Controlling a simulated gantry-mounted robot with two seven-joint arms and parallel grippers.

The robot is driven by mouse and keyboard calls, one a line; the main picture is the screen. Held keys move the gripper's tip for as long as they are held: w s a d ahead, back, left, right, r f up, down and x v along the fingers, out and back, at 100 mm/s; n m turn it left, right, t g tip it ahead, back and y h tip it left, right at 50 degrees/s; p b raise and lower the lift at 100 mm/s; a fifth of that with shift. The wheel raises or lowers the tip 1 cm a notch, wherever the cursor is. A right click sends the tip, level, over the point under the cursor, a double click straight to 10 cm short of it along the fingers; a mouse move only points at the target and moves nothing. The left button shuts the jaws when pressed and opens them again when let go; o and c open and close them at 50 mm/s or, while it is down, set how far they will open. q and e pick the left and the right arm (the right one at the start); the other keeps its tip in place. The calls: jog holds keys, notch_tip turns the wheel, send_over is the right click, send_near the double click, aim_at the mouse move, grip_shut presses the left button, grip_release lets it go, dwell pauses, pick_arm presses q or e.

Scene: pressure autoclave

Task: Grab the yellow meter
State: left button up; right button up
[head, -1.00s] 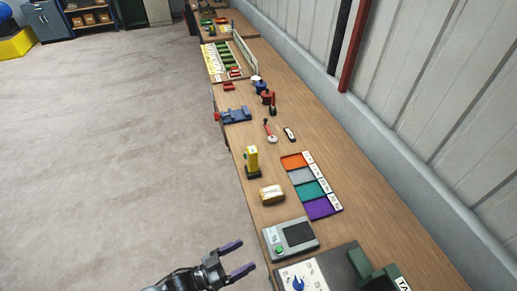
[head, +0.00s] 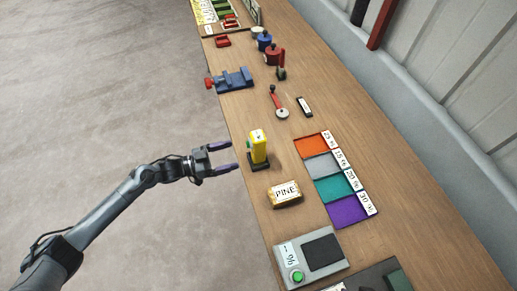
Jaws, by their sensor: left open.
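The yellow meter (head: 259,147) stands upright on a dark base near the left edge of the wooden bench. My left gripper (head: 228,158) is open and empty, just left of the meter, with its two fingers pointing toward it. A gap shows between the fingertips and the meter, though the exact distance is hard to tell. My right gripper is not in view.
A block labelled PINE (head: 285,194) lies close below the meter. A tray of coloured compartments (head: 359,187) is to the right. A grey device with a green button (head: 311,259) is nearer. A blue vise (head: 232,80) and a red-handled tool (head: 278,103) lie farther up.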

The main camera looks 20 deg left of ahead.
aim_at(251, 144)
pick_arm(q)
jog(key=shift+w+a+r+x, duration=0.1)
jog(key=shift+w+a+x, duration=0.1)
jog(key=shift+x, duration=1.7)
jog(key=shift+w+a+r+x, duration=0.1)
jog(key=shift+w+r+x, duration=0.1)
jog(key=shift+x, duration=1.7)
jog(key=shift+w+a+r+x, duration=0.1)
jog(key=shift+w+a+x, duration=0.05)
jog(key=shift+x, duration=1.75)
jog(key=shift+f, duration=0.1)
jog(key=c, duration=1.2)
